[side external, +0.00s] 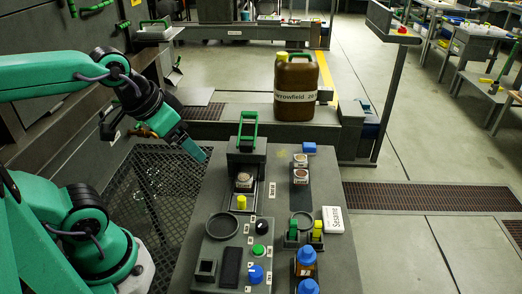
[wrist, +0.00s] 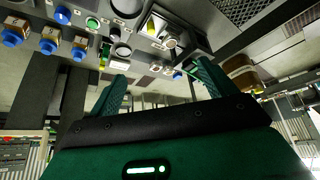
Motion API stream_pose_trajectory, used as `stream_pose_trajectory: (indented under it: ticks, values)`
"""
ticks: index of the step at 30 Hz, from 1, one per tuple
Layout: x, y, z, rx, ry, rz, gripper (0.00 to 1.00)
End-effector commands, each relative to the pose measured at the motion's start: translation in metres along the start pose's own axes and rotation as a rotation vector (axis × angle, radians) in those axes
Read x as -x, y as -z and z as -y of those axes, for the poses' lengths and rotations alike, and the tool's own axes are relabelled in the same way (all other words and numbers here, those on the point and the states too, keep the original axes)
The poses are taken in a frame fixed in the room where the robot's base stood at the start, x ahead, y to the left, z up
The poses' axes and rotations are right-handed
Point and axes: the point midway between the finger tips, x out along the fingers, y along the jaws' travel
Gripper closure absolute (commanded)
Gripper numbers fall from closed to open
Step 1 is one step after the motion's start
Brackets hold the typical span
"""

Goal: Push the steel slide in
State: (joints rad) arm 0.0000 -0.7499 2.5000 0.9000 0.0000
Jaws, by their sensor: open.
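The steel slide (side external: 232,199) sticks out from the front of a grey press block (side external: 246,158) with a green handle (side external: 248,123). A small round container (side external: 243,181) sits on the slide, and a yellow knob (side external: 241,202) stands at its near end. In the wrist view the container (wrist: 170,41) and yellow knob (wrist: 151,27) show near the top, beyond my fingers. My gripper (side external: 197,153) is open and empty, in the air left of the press block and apart from the slide. Its two fingers (wrist: 160,84) are spread in the wrist view.
The bench (side external: 210,180) also carries a control panel with a green button (side external: 258,250) and a blue knob (side external: 255,273). Two small containers (side external: 300,168) stand right of the press. Blue-capped bottles (side external: 307,262) and a white label card (side external: 333,219) are at the near right.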

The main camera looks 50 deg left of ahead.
Motion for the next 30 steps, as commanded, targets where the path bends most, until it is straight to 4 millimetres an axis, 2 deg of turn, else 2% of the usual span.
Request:
stream_pose_trajectory:
  ticks: [2,8,9,17,30]
  values:
    - [0.000,0.000,0.000,0.000,0.000,0.000,0.17]
    - [-0.002,0.001,0.000,-0.018,0.000,0.006,0.54]
    - [-0.003,0.002,0.000,-0.030,-0.001,0.011,0.57]
    - [-0.021,0.013,-0.003,-0.229,-0.013,0.077,0.57]
    - [-0.082,0.036,-0.011,-0.791,-0.111,0.240,0.57]
